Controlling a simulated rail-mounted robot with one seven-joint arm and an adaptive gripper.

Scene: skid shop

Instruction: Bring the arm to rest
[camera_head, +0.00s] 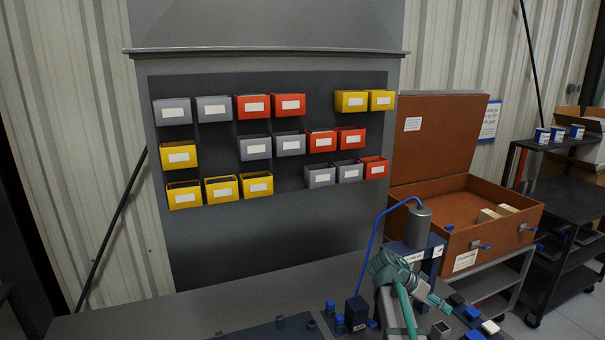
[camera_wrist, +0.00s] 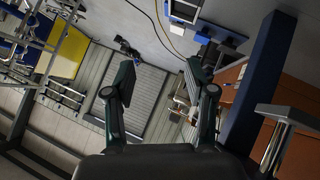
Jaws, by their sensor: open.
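My teal arm (camera_head: 403,306) rises from the bottom edge of the head view, over the dark workbench. It bends near its top and its far part slants down to the right. My gripper (camera_wrist: 158,68) shows in the wrist view with its two dark fingers spread apart. Nothing is between the fingers. The view beyond them is tilted, with a grated grey panel (camera_wrist: 155,105) behind the gap. In the head view I cannot make out the fingers clearly.
A blue stand with a grey cylinder (camera_head: 419,225) stands close behind my arm. Small blue and dark parts (camera_head: 472,312) lie on the bench (camera_head: 250,293) to the right. An open orange case (camera_head: 460,205) is at back right. Red, yellow and grey bins (camera_head: 222,189) hang on the back panel.

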